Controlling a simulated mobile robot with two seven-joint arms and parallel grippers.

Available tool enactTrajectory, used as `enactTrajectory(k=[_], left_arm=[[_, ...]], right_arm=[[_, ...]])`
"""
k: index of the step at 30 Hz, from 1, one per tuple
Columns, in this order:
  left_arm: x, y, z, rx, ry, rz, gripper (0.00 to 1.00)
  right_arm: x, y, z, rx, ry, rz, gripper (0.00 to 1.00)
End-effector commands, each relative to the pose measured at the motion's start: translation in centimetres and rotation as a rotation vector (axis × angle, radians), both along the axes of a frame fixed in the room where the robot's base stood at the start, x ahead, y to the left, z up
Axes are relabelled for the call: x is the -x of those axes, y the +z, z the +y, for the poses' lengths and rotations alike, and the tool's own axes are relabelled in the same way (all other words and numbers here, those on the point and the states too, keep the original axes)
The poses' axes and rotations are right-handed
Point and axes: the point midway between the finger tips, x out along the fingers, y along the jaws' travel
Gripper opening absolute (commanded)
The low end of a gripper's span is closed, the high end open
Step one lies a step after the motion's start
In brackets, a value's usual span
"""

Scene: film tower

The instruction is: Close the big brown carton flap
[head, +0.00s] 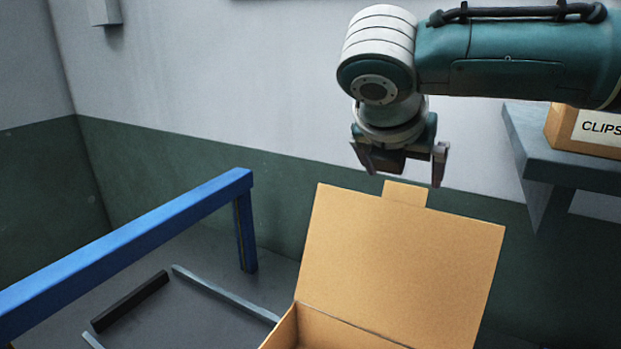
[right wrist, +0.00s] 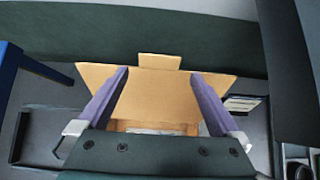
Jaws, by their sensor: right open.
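The big brown carton (head: 283,331) stands at the bottom of the head view, cut off by the lower edge. Its flap (head: 400,262) stands up and open, leaning back, with a small tab (head: 405,193) on its top edge. My right gripper (head: 402,178) points down just above the tab, open and empty. In the right wrist view the flap (right wrist: 165,98) and its tab (right wrist: 159,61) show between and beyond the two spread fingers (right wrist: 164,80). Whether a finger touches the flap cannot be told. My left gripper is out of view.
A blue rail (head: 130,246) runs along the left. A grey shelf (head: 570,160) with a box marked CLIPS (head: 590,130) is at the right. A low frame of grey and dark bars (head: 130,300) lies left of the carton. A wall (head: 270,160) stands behind.

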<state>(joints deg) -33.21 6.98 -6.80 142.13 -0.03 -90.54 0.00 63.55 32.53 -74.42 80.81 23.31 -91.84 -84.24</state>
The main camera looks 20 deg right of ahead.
Motion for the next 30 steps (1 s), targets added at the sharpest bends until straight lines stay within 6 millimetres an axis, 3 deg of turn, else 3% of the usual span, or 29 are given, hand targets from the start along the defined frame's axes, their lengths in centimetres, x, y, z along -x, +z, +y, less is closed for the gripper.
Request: enactTrajectory(k=[9,24,30], left_arm=[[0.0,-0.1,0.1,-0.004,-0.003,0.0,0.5],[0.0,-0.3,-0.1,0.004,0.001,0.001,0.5],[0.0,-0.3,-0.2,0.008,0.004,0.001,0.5]], right_arm=[[-2.3,-3.7,-2.6,0.0,-0.001,0.001,1.0],[-2.9,-4.6,-3.4,-0.002,0.001,0.0,1.0],[-2.9,-4.6,-3.4,-0.002,0.001,0.0,0.78]])
